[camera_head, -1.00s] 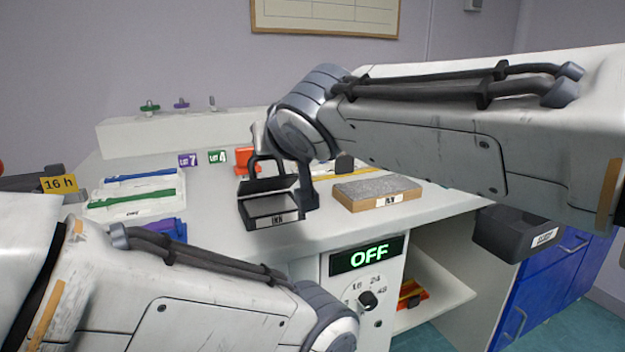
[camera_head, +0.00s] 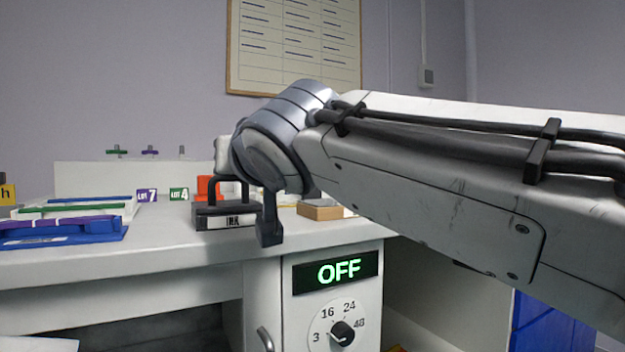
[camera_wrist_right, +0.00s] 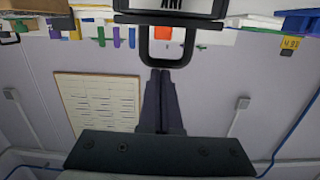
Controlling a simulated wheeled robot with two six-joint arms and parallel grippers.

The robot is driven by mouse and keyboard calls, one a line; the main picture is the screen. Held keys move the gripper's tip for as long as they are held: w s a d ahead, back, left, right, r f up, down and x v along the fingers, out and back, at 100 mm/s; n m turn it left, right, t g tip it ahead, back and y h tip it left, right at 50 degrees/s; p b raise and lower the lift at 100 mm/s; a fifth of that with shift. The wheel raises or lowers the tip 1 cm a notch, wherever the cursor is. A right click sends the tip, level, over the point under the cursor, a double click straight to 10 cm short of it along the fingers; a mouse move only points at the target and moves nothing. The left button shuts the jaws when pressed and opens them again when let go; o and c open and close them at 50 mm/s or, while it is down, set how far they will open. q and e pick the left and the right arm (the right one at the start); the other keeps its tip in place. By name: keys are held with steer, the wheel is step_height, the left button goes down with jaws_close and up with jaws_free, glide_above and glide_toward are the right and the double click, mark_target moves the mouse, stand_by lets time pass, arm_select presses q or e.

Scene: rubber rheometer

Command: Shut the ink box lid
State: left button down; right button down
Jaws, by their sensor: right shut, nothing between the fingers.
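The ink box (camera_head: 226,220) is a dark box with a white INK label, standing near the front edge of the bench. Its dark lid (camera_head: 212,208) appears to lie flat on top, with a black loop handle rising from it. The right wrist view is upside down and shows the box label (camera_wrist_right: 180,4) and the handle (camera_wrist_right: 172,62) at the top. My right gripper (camera_wrist_right: 161,73) is shut and empty, its fingertips close to the handle's bar; I cannot tell whether they touch. In the head view its fingers are hidden by the wrist. My left gripper is out of view.
A wooden-sided block (camera_head: 322,210) is to the right, partly behind my right arm. An orange object (camera_head: 207,187) stands behind the box. The OFF display (camera_head: 336,271) and dial (camera_head: 342,333) are below.

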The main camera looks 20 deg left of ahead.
steer(key=shift+s+d+f+b, duration=0.2)
steer(key=shift+f+b, duration=0.15)
steer(key=shift+b, duration=0.15)
stand_by(0.3)
